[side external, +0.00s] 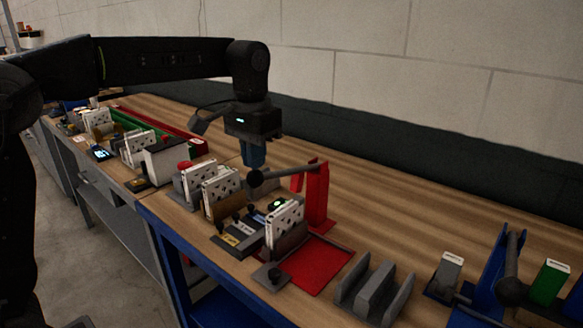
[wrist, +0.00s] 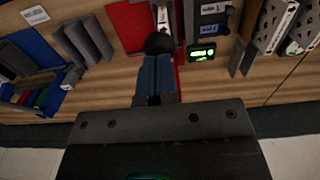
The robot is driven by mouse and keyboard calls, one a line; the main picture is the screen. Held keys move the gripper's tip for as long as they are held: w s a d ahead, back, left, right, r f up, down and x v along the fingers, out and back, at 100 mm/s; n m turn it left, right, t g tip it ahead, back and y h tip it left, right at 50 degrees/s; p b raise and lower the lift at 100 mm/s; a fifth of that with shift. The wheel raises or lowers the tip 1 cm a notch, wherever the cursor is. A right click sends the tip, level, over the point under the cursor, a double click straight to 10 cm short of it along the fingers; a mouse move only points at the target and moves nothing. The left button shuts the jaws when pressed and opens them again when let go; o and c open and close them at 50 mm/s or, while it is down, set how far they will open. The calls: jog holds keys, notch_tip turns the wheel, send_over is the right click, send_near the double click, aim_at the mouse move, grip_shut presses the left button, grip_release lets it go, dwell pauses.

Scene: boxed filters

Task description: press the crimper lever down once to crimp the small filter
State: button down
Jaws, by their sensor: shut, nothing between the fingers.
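The red crimper (side external: 316,195) stands on the bench with a red base plate (side external: 322,265). Its grey lever (side external: 290,171) sticks out to the left, nearly level, and ends in a black knob (side external: 255,179). In the wrist view, the knob (wrist: 160,43) is right at my fingertips. My gripper (side external: 252,165) points down with its blue fingers together and empty, directly over the knob. I cannot tell whether the tips touch it. The small filter cannot be made out for certain; a pale piece (wrist: 163,17) shows beyond the knob in the wrist view.
A grey slotted block (side external: 375,290) and a blue lever device (side external: 490,265) stand to the right. The bench behind the crimper is clear.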

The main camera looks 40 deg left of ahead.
jog(key=shift+r, duration=2.4)
jog(key=shift+s+r, duration=0.1)
jog(key=shift+s, duration=0.25)
jog(key=s+a+f+t, duration=0.1)
jog(key=s+f, duration=0.4)
jog(key=s, duration=0.5)
jog(key=s+a+f+t, duration=0.1)
jog(key=s+f+t, duration=0.3)
jog(key=s, duration=0.7)
notch_tip(320, 180, down, 2)
jog(key=shift+s+t, duration=0.3)
